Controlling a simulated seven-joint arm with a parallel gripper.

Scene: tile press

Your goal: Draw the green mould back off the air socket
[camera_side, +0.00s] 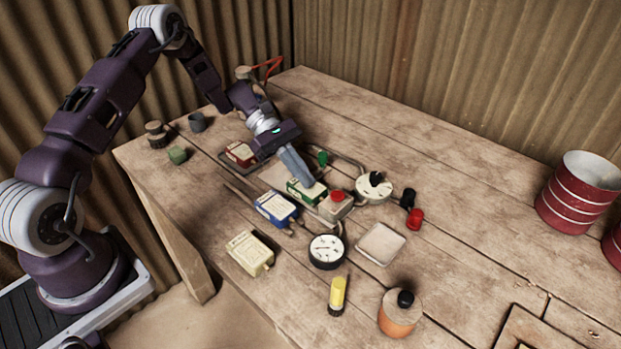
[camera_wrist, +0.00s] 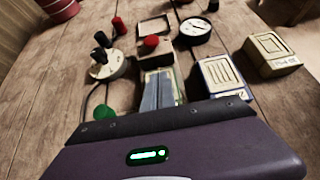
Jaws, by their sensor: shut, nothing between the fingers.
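The green mould (camera_side: 296,192), a small box with a pale label, lies on the bench among the other moulds. Its right end is close against a grey block with a red button (camera_side: 338,208); I cannot make out the air socket itself or whether they touch. My gripper (camera_side: 308,181) is shut and empty, pointing down with its fingertips at the top of the green mould; contact is unclear. In the wrist view my fingers (camera_wrist: 160,90) cover most of the mould, and the red-button block (camera_wrist: 152,52) shows just beyond the tips.
The blue mould (camera_side: 276,208) lies close beside the green one, the cream mould (camera_side: 250,253) farther out. The red mould (camera_side: 239,153) and a green knob (camera_side: 322,158) are on the other side. A dial (camera_side: 373,188), gauge (camera_side: 327,251) and empty tray (camera_side: 381,244) stand nearby.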

